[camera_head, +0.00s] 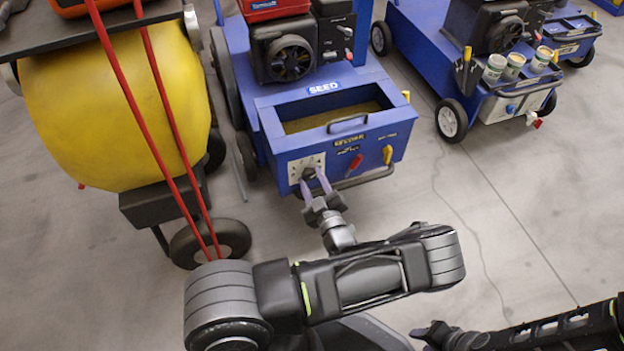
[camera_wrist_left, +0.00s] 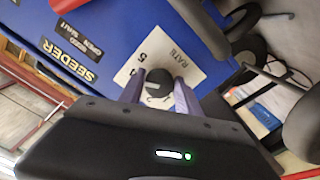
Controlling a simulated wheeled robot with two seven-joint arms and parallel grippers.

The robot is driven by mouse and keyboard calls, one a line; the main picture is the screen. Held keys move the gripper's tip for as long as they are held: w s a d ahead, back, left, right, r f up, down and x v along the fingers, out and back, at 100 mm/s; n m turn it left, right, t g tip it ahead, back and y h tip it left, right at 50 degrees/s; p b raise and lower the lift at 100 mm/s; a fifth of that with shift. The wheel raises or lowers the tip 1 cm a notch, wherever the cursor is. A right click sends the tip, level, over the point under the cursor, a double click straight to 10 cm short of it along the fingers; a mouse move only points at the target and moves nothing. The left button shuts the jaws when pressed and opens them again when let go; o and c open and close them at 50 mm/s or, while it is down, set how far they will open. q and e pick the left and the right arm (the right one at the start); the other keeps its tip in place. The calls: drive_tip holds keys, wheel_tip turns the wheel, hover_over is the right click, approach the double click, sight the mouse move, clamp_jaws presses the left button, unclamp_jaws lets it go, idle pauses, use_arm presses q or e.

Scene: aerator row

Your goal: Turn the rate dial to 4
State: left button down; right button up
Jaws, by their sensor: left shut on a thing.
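The rate dial (camera_wrist_left: 158,84) is a dark round knob on a white plate (camera_wrist_left: 190,62) marked with numbers; a 5 and the word RATE show in the left wrist view. In the head view the white plate (camera_head: 294,172) is on the lower left front of the blue seeder (camera_head: 383,141). My left gripper (camera_head: 316,181) reaches the dial, its two purple fingers on either side; it is shut on the knob, also in the left wrist view (camera_wrist_left: 158,92). The dial's pointer setting is too small to read. My right gripper (camera_head: 428,334) is at the bottom, away from the seeder; its jaws are unclear.
A red lever (camera_head: 355,162) and a yellow lever (camera_head: 388,154) are on the seeder's front, right of the dial. A yellow drum roller (camera_head: 115,115) with red handles stands at left. Another blue machine (camera_head: 470,90) with cups stands at right. The floor in front is clear.

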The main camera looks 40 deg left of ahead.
use_arm(q)
drive_tip(key=c, duration=0.9)
unclamp_jaws()
drive_tip(key=p+v, duration=0.1)
drive_tip(key=v, duration=0.7)
drive_tip(key=shift+p, duration=0.3)
drive_tip(key=shift+r, duration=0.1)
